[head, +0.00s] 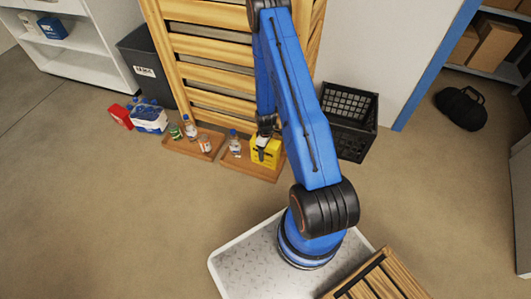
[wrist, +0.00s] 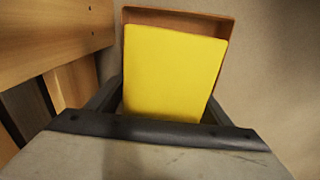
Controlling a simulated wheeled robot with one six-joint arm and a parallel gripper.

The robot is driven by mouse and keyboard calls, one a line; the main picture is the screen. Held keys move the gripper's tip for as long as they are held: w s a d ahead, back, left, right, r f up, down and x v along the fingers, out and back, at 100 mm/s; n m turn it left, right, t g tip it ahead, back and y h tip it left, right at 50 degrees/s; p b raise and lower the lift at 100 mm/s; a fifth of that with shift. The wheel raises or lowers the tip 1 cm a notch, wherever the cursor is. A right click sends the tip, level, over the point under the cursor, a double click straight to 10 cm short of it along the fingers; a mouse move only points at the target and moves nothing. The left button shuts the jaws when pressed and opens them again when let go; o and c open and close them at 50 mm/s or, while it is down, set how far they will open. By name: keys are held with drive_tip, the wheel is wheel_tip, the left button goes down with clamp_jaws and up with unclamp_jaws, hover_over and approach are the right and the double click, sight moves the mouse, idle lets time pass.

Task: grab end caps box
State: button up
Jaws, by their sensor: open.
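A yellow box (head: 272,151), the likely end caps box, stands at the right end of the right wooden tray (head: 236,162). I cannot read any label on it. My gripper (head: 262,152) is at the box, pointing down over it, and partly covers it. In the wrist view my gripper (wrist: 166,105) is open, with one dark finger on each side of the yellow box (wrist: 170,70). The box's plain yellow face fills the space between the fingers. Its lower part is hidden behind the gripper body. Whether the fingers touch it I cannot tell.
A bottle (head: 234,142) stands in the same tray, left of the box. The left tray (head: 190,146) holds several small containers. A slatted wooden rack (head: 205,72) stands close behind, and a black crate (head: 352,120) to the right. The floor in front is clear.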

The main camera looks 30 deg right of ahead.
drive_tip(key=shift+f, duration=0.35)
drive_tip(key=c, duration=1.5)
drive_tip(key=shift+o, duration=0.2)
drive_tip(key=shift+r, duration=0.15)
